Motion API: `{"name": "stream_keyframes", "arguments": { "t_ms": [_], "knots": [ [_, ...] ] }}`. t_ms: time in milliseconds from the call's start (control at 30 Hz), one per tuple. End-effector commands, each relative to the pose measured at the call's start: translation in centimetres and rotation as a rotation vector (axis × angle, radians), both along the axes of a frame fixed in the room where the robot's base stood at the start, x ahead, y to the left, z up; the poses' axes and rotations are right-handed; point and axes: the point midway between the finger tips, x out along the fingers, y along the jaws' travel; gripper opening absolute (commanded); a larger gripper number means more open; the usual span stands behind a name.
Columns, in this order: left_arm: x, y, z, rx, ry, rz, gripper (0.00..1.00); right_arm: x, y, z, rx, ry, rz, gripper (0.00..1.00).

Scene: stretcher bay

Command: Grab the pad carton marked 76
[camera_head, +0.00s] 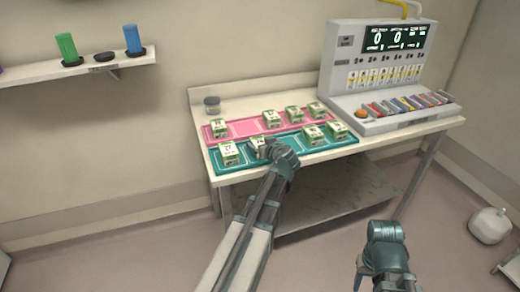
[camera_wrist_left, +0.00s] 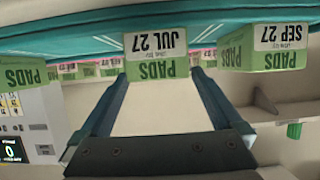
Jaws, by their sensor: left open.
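Several white and green pad cartons stand on the table in a pink tray (camera_head: 244,128) and a teal tray (camera_head: 285,139). No carton shows a readable 76. My open left gripper (camera_head: 280,150) is at the front of the teal tray, beside a carton (camera_head: 258,145) that it partly hides. In the left wrist view, which looks upside down, a carton reading JUL 27 PADS (camera_wrist_left: 157,55) is ahead, between the lines of the open fingers (camera_wrist_left: 158,82). A SEP 27 carton (camera_wrist_left: 265,48) stands apart to its right. My right gripper (camera_head: 385,245) is low at the right; its jaws are unclear.
A large console (camera_head: 375,75) with a lit display stands at the table's right end. A small grey jar (camera_head: 212,104) is at the back left. A wall shelf (camera_head: 85,70) holds green and blue cylinders. A white container (camera_head: 490,226) is on the floor at right.

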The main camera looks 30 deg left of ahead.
Motion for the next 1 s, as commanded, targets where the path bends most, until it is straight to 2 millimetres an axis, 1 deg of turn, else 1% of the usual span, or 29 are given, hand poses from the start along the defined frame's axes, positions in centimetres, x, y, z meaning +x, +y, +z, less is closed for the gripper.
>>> {"name": "stream_keyframes", "arguments": {
  "t_ms": [33,133,367,467,600,767,800,900,1000],
  "knots": [
    [0.75,0.69,-0.61,0.000,0.000,0.002,1.00,0.00,0.00,-0.61,0.000,0.000,0.000,0.50],
    [1.39,1.49,-0.99,-0.001,-0.001,0.001,1.00,0.00,0.00,-0.99,0.000,0.000,0.000,0.50],
    [1.38,1.63,-0.88,-0.001,-0.001,-0.001,1.00,0.00,0.01,-0.88,0.000,0.000,0.000,0.50],
    [1.37,1.61,-0.88,-0.001,-0.001,-0.001,0.84,0.00,0.00,-0.88,0.000,0.000,0.000,0.50],
    [1.36,1.60,-0.88,-0.001,-0.001,-0.001,0.59,0.00,0.01,-0.88,0.000,0.000,0.000,0.50],
    [1.37,1.60,-0.88,-0.001,-0.001,0.000,0.30,0.00,0.00,-0.88,0.000,0.000,0.000,0.50],
    [1.37,1.60,-0.88,-0.001,-0.001,-0.001,0.23,0.00,0.00,-0.88,0.000,0.000,0.000,0.50],
    [1.36,1.59,-0.87,0.000,0.000,-0.001,0.06,0.00,0.00,-0.87,0.000,0.000,0.000,0.50],
    [1.36,1.59,-0.87,0.000,0.000,-0.001,0.06,0.00,0.00,-0.87,0.000,0.000,0.000,0.50]
  ]
}}
